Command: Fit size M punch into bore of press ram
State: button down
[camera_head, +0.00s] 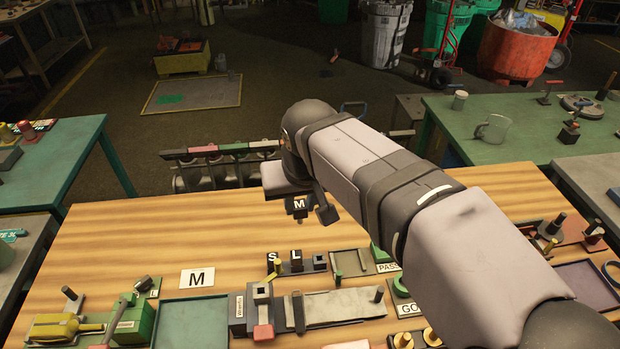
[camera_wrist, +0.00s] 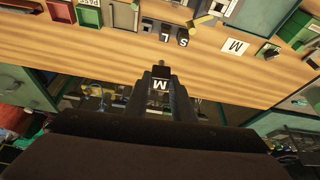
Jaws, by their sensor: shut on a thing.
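My gripper (camera_head: 313,204) is shut on the size M punch (camera_head: 299,204), a dark block with a white M label, held above the bench's far edge. In the wrist view the punch (camera_wrist: 160,85) sits between the fingers (camera_wrist: 160,98), its narrow pin pointing up in the picture. The S punch (camera_head: 273,263) and L punch (camera_head: 296,259) stand in a row on the bench beside a block with an empty-looking square opening (camera_head: 320,262). A small press-like fixture (camera_head: 262,305) with a yellow handle and red part stands in front of them. I cannot make out its bore.
An M card (camera_head: 197,278) lies on the wooden bench (camera_head: 130,235). The bench's far left strip is clear.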

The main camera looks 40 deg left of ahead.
jog(key=s+f+n+g+p, duration=0.3)
jog(key=s+n+g, duration=0.3)
jog(key=s+n, duration=0.5)
jog(key=shift+s+a+f+n, duration=0.25)
jog(key=shift+s+f+n, duration=0.2)
jog(key=shift+n, duration=2.65)
jog(key=shift+f+b, duration=1.9)
jog(key=shift+f, duration=0.35)
jog(key=shift+f+b, duration=2.05)
jog(key=shift+f, duration=0.2)
